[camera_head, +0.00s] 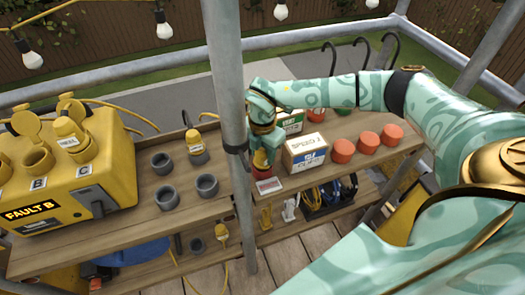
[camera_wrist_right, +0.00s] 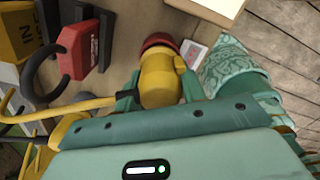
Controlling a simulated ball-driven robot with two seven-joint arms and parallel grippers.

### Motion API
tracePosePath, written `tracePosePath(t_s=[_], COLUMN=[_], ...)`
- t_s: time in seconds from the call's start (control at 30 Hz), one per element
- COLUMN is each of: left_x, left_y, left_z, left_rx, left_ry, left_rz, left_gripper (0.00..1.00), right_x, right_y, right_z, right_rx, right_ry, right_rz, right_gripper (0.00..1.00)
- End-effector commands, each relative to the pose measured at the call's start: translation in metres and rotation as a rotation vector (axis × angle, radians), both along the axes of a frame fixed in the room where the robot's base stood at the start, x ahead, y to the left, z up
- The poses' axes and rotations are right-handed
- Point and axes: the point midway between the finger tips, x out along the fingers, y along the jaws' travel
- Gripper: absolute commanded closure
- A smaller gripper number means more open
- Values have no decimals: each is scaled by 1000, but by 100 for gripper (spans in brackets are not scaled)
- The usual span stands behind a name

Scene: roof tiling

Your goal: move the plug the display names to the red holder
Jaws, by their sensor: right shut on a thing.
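The yellow box's display (camera_head: 30,212) reads FAULT B. My right gripper (camera_head: 263,140) is shut on a yellow plug (camera_head: 261,158), upright at the red holder (camera_head: 262,172). In the right wrist view, the fingers flank the plug (camera_wrist_right: 160,80), and its front end meets the red holder (camera_wrist_right: 157,41); I cannot tell how deep it sits. A plug with a white label (camera_head: 68,137) stands in the box above the letter C. The socket above B (camera_head: 38,158) shows a raised lid and no plug. My left gripper is not in view.
A metal pole (camera_head: 228,90) rises just left of my right gripper. Several grey holders (camera_head: 207,186) stand on the left bench, one with a yellow plug (camera_head: 194,138). A white carton (camera_head: 305,153) and several red cups (camera_head: 368,142) stand right of the red holder.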

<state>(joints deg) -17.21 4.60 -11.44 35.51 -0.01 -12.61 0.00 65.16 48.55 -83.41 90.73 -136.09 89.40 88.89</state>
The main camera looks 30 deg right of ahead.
Motion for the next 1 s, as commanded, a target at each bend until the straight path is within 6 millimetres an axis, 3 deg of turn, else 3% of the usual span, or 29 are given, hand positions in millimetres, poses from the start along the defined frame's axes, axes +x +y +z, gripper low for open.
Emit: tracePosePath(t_s=[0.47,0.5,0.8,1.0], left_x=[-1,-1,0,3], left_y=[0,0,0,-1], left_z=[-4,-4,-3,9], left_rx=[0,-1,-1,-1], left_ry=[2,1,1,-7], left_rz=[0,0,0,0], left_gripper=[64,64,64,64], right_x=[0,0,0,0], right_y=[0,0,0,0], right_z=[-10,-9,-9,6], right_rx=[0,0,0,1], right_ry=[0,0,0,-2], right_rz=[0,0,0,0], right_gripper=[87,51,51,51])
